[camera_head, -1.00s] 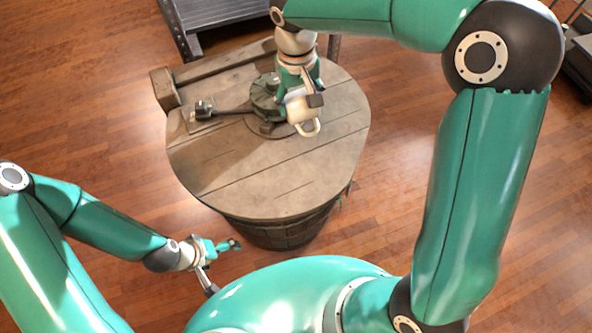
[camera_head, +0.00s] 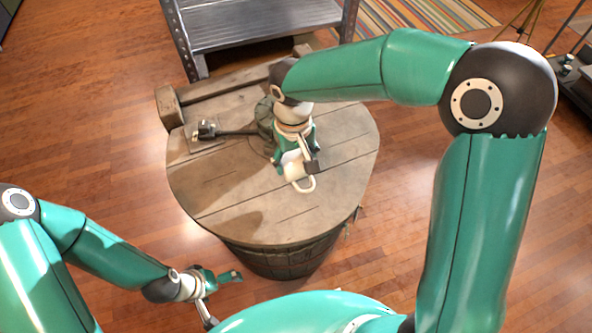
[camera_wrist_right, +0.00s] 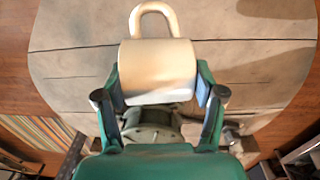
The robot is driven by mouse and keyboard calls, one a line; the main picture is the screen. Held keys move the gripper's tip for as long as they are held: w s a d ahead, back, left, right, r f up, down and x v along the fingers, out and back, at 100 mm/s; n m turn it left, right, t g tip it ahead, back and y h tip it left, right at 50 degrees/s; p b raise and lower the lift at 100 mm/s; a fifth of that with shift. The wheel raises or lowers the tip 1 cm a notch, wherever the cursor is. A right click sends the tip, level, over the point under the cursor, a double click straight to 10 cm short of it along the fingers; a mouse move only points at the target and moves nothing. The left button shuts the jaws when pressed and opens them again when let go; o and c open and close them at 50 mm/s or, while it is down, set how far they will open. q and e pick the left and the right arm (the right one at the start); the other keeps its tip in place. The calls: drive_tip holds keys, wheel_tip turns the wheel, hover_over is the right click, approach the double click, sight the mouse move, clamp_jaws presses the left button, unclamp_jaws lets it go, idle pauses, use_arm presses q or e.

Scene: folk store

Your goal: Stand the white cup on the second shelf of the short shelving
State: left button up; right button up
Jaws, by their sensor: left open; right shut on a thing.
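The white cup (camera_head: 292,166) is in my right gripper (camera_head: 296,158), above the round wooden barrel top. In the right wrist view the cup (camera_wrist_right: 158,70) sits between the two fingers of the right gripper (camera_wrist_right: 160,88), with its handle pointing away from the gripper. My left gripper (camera_head: 222,278) is open and empty, low at the left of the barrel. The short shelving (camera_head: 262,22) is grey metal and stands behind the barrel at the top of the head view. Only part of its boards and posts shows.
The barrel (camera_head: 240,205) stands between me and the shelving. A dark metal fitting with a handle (camera_head: 235,132) lies on its top, beside my right gripper. A striped rug (camera_head: 420,18) is at the back right.

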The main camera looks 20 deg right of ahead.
sight(295, 171)
drive_tip(key=shift+f, duration=2.3)
drive_tip(key=shift+f+b, duration=0.1)
drive_tip(key=shift+b, duration=0.2)
drive_tip(key=o, duration=1.3)
